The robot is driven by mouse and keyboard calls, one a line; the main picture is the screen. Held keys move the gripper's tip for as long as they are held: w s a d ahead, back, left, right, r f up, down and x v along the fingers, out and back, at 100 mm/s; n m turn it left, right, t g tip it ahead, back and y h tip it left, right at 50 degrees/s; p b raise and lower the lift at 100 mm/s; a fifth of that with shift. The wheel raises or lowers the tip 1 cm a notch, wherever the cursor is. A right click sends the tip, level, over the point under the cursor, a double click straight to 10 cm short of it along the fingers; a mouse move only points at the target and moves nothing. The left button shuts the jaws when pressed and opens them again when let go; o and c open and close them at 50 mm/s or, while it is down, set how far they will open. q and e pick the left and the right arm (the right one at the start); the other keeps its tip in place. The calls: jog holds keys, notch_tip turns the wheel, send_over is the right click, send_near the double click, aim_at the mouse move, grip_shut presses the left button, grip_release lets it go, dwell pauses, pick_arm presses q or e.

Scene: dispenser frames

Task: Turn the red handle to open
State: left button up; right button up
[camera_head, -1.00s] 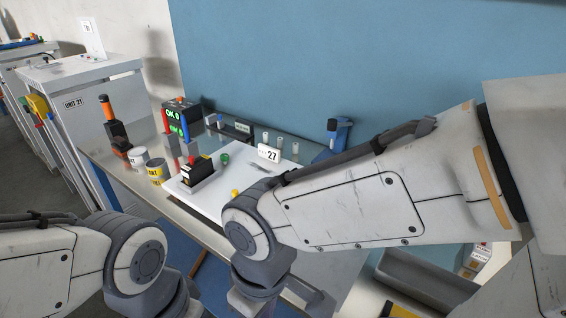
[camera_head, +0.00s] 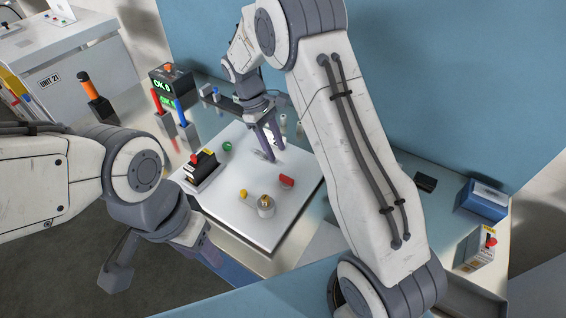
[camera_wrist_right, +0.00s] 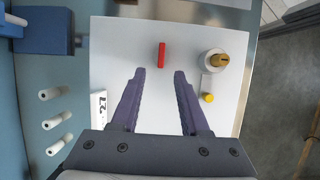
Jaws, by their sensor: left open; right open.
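The red handle (camera_head: 287,181) is a small red bar on the white board (camera_head: 240,222). In the right wrist view the red handle (camera_wrist_right: 162,55) stands upright in the picture, just beyond the fingertips and between their lines. My right gripper (camera_head: 273,150) is open above the board, with purple fingers pointing down, behind the handle in the head view. In the right wrist view the right gripper (camera_wrist_right: 159,74) is empty and apart from the handle. My left gripper (camera_head: 213,257) is low at the board's near left edge, partly hidden by its own wrist.
A metal cylinder with a brass top (camera_head: 266,207) and a yellow knob (camera_head: 243,194) stand close to the handle. A green knob (camera_head: 227,146) and a black block (camera_head: 199,170) are at the board's left.

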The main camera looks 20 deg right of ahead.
aim_at(286, 177)
jog(key=p+x, duration=0.2)
jog(key=x, duration=0.6)
jog(key=shift+s+a+f, duration=0.1)
jog(key=shift+a+f, duration=0.05)
jog(key=shift+s+f+p, duration=0.2)
jog(key=shift+f+p, duration=0.15)
jog(key=shift+f, duration=0.35)
grip_shut()
